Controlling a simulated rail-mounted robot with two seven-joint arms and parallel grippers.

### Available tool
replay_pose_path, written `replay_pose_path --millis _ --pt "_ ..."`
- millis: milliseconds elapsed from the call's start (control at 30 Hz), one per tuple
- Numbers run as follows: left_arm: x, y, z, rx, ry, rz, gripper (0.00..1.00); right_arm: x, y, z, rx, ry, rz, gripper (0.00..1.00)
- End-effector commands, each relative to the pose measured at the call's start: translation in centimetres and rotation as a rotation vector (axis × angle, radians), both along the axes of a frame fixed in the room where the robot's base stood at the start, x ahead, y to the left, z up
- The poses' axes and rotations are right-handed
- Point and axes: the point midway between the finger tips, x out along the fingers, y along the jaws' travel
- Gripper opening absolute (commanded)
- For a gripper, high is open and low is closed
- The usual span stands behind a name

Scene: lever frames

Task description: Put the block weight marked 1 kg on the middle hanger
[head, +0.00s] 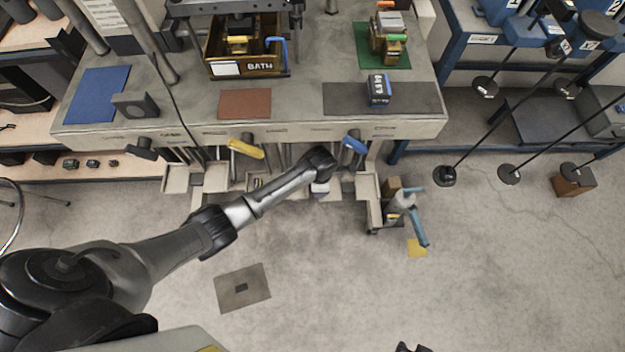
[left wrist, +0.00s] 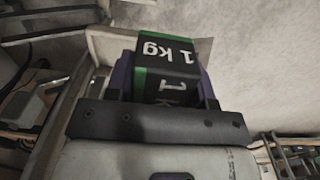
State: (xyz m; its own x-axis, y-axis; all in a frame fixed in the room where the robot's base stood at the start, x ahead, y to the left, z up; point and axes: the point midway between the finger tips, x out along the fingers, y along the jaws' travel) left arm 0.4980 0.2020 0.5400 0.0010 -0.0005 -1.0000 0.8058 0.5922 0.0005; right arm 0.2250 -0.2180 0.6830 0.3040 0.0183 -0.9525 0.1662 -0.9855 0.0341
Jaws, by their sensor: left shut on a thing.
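My left gripper (head: 320,188) reaches in from the left to the front of the bench, among the hanging pans. It is shut on the block weight (left wrist: 167,65), black with green edging and marked 1 kg, held between purple fingers in the left wrist view. A pale pan (left wrist: 104,43) lies close behind the block there; whether they touch is unclear. In the head view the wrist hides most of the block. Pale hanger pans (head: 215,178) hang below the bench front; the arm partly covers the middle ones. A dark tip at the bottom edge may be my right gripper (head: 412,348).
The bench (head: 300,110) carries a box marked BATH (head: 247,68), a dark labelled block (head: 378,90) and a green mat (head: 366,50) with blocks. Black, yellow (head: 245,148) and blue (head: 354,145) levers stick out of its front. A stand with blue handles (head: 405,202) is right.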

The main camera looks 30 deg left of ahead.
Motion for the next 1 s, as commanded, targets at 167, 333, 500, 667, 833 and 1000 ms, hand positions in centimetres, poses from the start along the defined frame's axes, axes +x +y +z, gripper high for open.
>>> replay_pose_path --millis 167,333,500,667,833,1000 --pt "0.1 3.5 -2.4 0.005 -0.003 0.003 0.00 0.0 -0.2 -2.3 -0.008 0.001 0.004 0.43" --pt "0.0 6.4 -4.2 0.002 -0.003 0.001 0.00 0.0 -0.2 -3.9 -0.007 0.001 0.003 0.43" --pt "0.0 8.6 -5.3 0.002 -0.005 0.000 0.00 0.0 -0.1 -5.0 -0.004 0.000 0.001 0.43" --pt "0.0 9.7 -5.8 0.000 -0.004 -0.001 0.00 0.1 0.0 -5.5 0.001 -0.002 -0.002 0.43" --pt "0.0 10.1 -5.9 0.000 -0.004 -0.001 0.00 0.1 0.1 -5.6 0.005 -0.002 -0.004 0.43" --pt "0.0 10.1 -6.8 0.000 -0.004 -0.001 0.00 0.1 0.1 -6.3 0.005 -0.002 -0.005 0.43"
